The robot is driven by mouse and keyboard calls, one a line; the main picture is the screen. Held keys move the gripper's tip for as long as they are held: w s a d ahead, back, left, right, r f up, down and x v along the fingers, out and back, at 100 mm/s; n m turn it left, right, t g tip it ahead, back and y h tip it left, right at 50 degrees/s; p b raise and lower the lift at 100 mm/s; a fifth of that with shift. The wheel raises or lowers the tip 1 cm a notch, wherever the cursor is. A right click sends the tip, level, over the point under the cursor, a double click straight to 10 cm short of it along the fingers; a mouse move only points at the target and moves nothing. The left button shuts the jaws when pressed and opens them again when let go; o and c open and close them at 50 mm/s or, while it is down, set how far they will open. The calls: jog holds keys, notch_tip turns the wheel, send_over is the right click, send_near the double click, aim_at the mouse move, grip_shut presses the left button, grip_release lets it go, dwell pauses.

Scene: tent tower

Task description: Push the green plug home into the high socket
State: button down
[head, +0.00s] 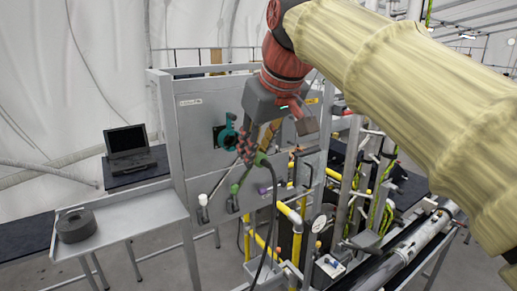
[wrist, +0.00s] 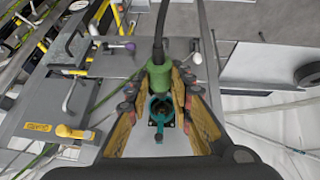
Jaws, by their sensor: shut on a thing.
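The green plug (wrist: 159,76) is between my gripper's fingers in the wrist view, with a black cable (wrist: 161,25) running off its back. My gripper (wrist: 160,92) is shut on it. The teal high socket (wrist: 157,103) shows just beyond the plug, on a dark square plate. I cannot tell whether plug and socket touch. In the head view, my gripper (head: 257,148) is in front of the grey panel, with the green plug (head: 260,158) at its tips.
The grey panel (head: 195,125) carries a green fitting (head: 234,189) and a white-ended lever (head: 203,200) below. Yellow pipes (head: 288,212) and a gauge (head: 319,223) stand to the right. A laptop (head: 128,145) and a dark roll (head: 76,226) are left. The cable hangs down in front.

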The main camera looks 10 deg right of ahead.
jog(key=shift+w+a+p, duration=0.35)
jog(key=shift+w, duration=0.4)
jog(key=shift+w+a+p, duration=0.3)
jog(key=shift+w, duration=0.5)
jog(key=shift+w+a+p, duration=0.35)
jog(key=shift+w, duration=0.4)
jog(key=shift+w+a+p, duration=0.25)
jog(key=shift+w+p, duration=0.2)
jog(key=shift+w, duration=0.15)
jog(key=shift+w+a+p, duration=0.25)
jog(key=shift+w+p, duration=0.2)
jog(key=shift+w, duration=0.15)
dwell(0.4)
jog(key=c, duration=1.5)
grip_release()
jog(key=shift+r, duration=0.1)
jog(key=v, duration=1.1)
jog(key=shift+s+r, duration=0.2)
jog(key=shift+r, duration=0.05)
